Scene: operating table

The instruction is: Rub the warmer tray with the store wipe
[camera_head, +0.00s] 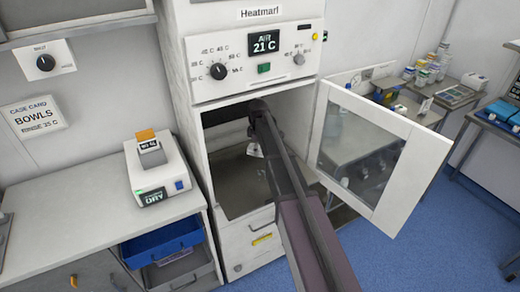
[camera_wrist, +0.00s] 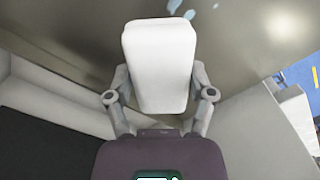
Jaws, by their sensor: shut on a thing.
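The warmer tray (camera_head: 238,192) is the dull metal floor inside the open warmer, and its surface fills the upper part of the wrist view (camera_wrist: 75,35). Pale blue smears (camera_wrist: 178,8) show on it just past the wipe. The store wipe is a white, rounded block (camera_wrist: 158,65), held between the fingers of my gripper (camera_wrist: 160,98). My arm reaches in through the opening and hides part of the tray. Whether the wipe touches the tray, I cannot tell.
The warmer's glazed door (camera_head: 418,158) stands open to the right. The warmer's control panel (camera_head: 262,60) reads 21 C.

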